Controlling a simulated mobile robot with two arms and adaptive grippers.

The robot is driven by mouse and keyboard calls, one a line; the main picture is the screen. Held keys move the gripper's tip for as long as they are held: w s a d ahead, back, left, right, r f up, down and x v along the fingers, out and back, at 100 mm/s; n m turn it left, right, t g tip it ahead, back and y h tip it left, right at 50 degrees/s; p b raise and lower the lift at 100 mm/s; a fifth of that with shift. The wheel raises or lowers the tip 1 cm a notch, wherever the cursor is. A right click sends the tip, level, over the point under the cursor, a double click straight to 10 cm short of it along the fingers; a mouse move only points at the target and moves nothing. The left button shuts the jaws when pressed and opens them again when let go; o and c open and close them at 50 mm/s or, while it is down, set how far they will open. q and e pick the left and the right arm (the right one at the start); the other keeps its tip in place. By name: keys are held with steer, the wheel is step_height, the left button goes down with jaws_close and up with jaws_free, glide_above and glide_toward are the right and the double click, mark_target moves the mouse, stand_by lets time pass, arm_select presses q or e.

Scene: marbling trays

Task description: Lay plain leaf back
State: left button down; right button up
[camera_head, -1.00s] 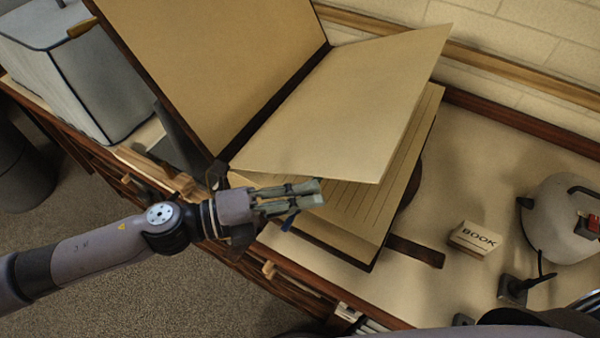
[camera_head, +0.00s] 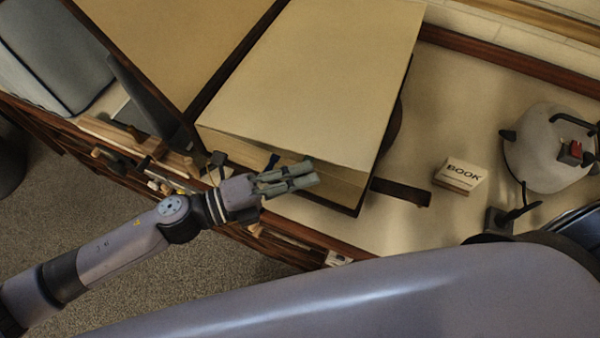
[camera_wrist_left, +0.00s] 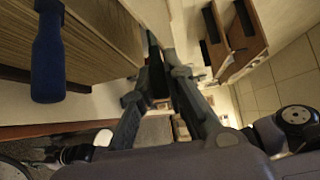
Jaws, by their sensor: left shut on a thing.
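A large open book lies on the desk. Its left side (camera_head: 175,40) is tilted up, with a dark spine between the halves. The plain leaf (camera_head: 320,75), blank and tan, now lies low over the right half and covers the lined page. A small gap shows under its near edge. My left gripper (camera_head: 312,173) is at that near edge, shut on the plain leaf; the contact itself is hard to see. In the left wrist view the gripper (camera_wrist_left: 165,62) is beside the thick page block (camera_wrist_left: 85,35). My right gripper is not in view.
A small box marked BOOK (camera_head: 460,175) and a rounded grey device (camera_head: 540,150) stand on the right. A dark strap (camera_head: 400,191) lies by the book. My own grey arm link crosses the bottom.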

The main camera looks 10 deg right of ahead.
arm_select(q)
steer(key=shift+w, duration=0.1)
steer(key=c, duration=1.6)
jaws_free()
steer(key=shift+a, duration=0.1)
steer(key=s+a, duration=0.1)
steer(key=a, duration=1.1)
steer(key=shift+s+r, duration=0.2)
steer(key=shift+s, duration=0.05)
steer(key=shift+w+d, duration=0.1)
steer(key=shift+d, duration=0.05)
